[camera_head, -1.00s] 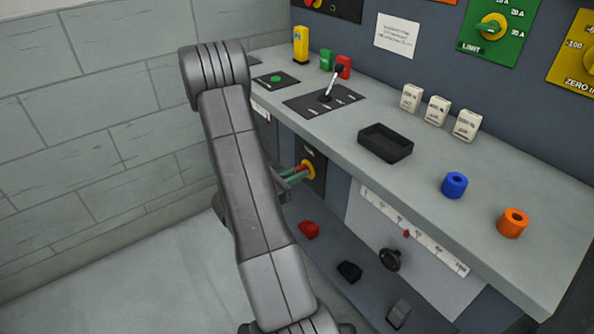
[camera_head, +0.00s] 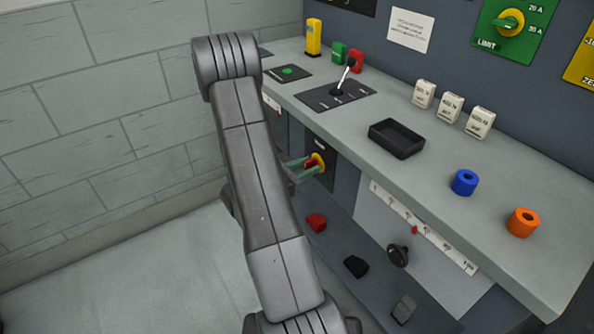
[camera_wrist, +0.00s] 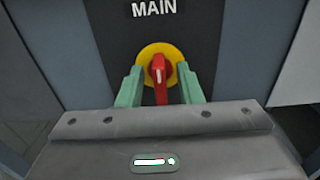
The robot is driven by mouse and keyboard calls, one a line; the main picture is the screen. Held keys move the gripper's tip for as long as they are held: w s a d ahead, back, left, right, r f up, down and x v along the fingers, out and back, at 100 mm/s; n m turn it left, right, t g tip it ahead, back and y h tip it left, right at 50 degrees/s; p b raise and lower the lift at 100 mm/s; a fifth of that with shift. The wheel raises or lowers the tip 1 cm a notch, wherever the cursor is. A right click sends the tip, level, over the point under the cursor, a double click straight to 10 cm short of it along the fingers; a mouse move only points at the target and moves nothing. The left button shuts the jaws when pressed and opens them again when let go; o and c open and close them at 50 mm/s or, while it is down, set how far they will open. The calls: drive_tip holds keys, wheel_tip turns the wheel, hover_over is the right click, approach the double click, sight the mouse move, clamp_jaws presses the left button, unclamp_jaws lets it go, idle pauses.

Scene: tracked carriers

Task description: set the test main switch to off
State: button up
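The main switch is a red handle (camera_wrist: 159,84) on a yellow disc (camera_wrist: 148,54), on a dark plate marked MAIN (camera_wrist: 156,8). In the wrist view the handle stands upright, with a white mark on its upper part. My gripper (camera_wrist: 161,84) has its green fingers apart, one on each side of the handle, with gaps between. The handle's lower end is hidden behind my gripper body. In the head view my gripper (camera_head: 298,169) is at the switch (camera_head: 318,161), under the bench top, and partly hides it.
The bench top (camera_head: 430,165) overhangs the switch.

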drive_tip(key=p+v, duration=0.1)
drive_tip(key=v, duration=1.2)
drive_tip(key=shift+s+a, duration=0.25)
drive_tip(key=shift+a, duration=0.1)
drive_tip(key=shift+d, duration=0.1)
drive_tip(key=shift+b+x, duration=0.5)
drive_tip(key=shift+x, duration=6.4)
